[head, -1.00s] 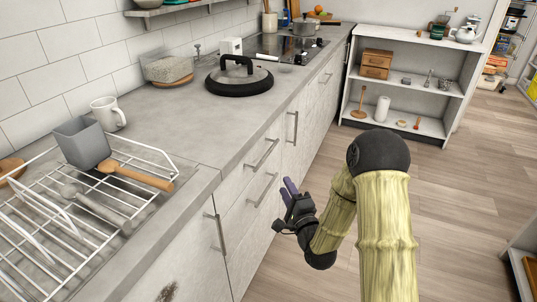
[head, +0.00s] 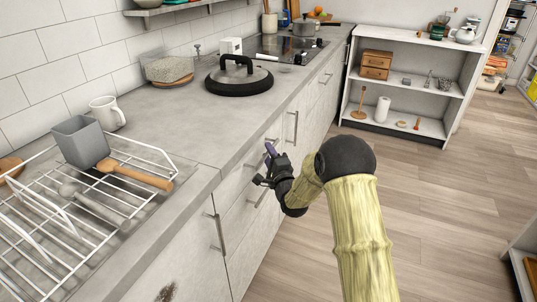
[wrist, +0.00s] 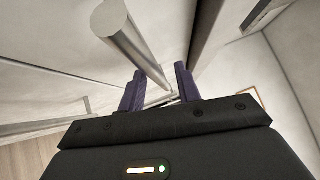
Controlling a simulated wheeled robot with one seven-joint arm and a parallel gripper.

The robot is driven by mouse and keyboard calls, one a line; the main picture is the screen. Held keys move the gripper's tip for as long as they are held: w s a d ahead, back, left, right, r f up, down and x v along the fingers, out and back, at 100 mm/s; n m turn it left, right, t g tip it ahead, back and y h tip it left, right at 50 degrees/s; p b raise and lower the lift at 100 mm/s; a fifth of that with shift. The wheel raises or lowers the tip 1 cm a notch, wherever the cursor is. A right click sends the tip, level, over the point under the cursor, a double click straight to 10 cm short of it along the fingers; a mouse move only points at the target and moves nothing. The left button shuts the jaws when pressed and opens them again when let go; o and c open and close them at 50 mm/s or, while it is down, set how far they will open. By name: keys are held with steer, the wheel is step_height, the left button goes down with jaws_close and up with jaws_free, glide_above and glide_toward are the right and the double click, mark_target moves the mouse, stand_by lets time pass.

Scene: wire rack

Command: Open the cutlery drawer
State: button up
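Two stacked pale drawer fronts are below the counter in the head view; no label shows which holds cutlery. The upper drawer front (head: 236,181) looks closed, and my gripper (head: 268,152) is at its bar handle, covering most of it. The lower drawer's handle (head: 262,192) shows just below my gripper. In the wrist view, a round metal bar handle (wrist: 135,42) runs down toward the space between my two purple fingers (wrist: 160,88).
A wire dish rack (head: 120,208) with a grey cup (head: 78,143) and wooden spoon (head: 135,176) stands on the counter (head: 190,135). A black-rimmed lidded pan (head: 238,80) sits further back. A cabinet handle (head: 216,233) is left of the drawers. The floor (head: 440,200) on the right is clear.

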steer(key=shift+w+a, duration=0.2)
steer(key=shift+w, duration=0.15)
jaws_close()
steer(key=shift+d, duration=0.2)
